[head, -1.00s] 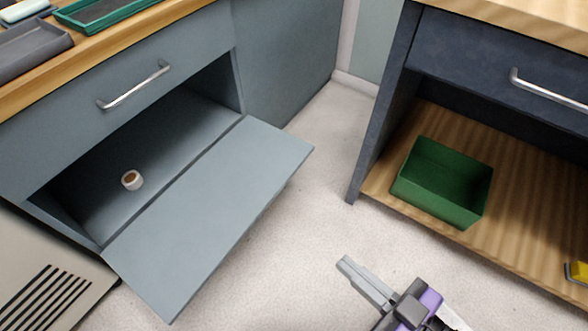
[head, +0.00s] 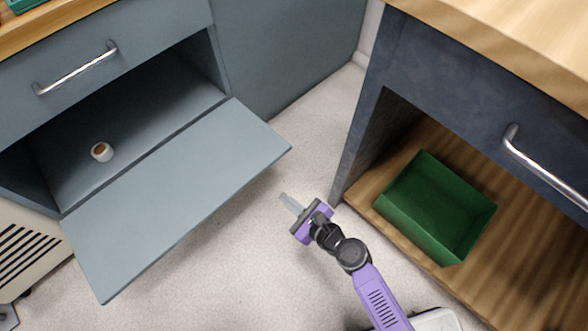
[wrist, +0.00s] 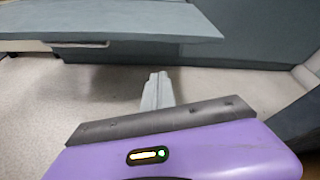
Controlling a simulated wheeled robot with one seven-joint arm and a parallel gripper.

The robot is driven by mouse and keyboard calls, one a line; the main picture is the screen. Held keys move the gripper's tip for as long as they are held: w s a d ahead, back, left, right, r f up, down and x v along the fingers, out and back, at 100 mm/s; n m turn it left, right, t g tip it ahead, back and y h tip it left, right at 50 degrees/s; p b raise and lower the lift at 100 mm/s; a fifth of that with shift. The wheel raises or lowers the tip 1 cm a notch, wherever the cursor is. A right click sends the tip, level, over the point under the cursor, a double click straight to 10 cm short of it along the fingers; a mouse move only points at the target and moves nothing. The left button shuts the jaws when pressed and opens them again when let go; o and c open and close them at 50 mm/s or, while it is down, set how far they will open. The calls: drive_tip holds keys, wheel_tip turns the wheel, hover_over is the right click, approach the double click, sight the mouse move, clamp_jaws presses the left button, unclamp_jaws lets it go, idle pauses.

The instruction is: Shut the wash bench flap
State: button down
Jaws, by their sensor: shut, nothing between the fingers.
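The wash bench flap (head: 175,200) is a grey-blue panel hinged at its lower back edge. It hangs open, roughly level, in front of the cabinet opening under a drawer. In the wrist view the flap (wrist: 110,22) shows edge-on at the upper left, above and beyond my fingers. My gripper (head: 287,201) is shut and empty, just right of the flap's right end and apart from it, over the floor. In the wrist view the closed fingers of my gripper (wrist: 157,90) point ahead, below the flap's height in the picture.
A vented beige unit (head: 30,245) is at the lower left. Bare floor (head: 220,245) lies between.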

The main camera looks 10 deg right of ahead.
drive_tip(key=w+a+f+m+b, duration=0.3)
drive_tip(key=w+a+f+b, duration=0.15)
drive_tip(key=w, duration=0.25)
drive_tip(key=shift+y, duration=0.3)
drive_tip(key=shift+w+a+r+p, duration=0.1)
drive_tip(key=shift+a+r+p, duration=0.1)
drive_tip(key=shift+r+p, duration=0.75)
drive_tip(key=shift+a+r+p, duration=0.2)
drive_tip(key=shift+r+p, duration=0.3)
drive_tip(key=shift+r, duration=0.75)
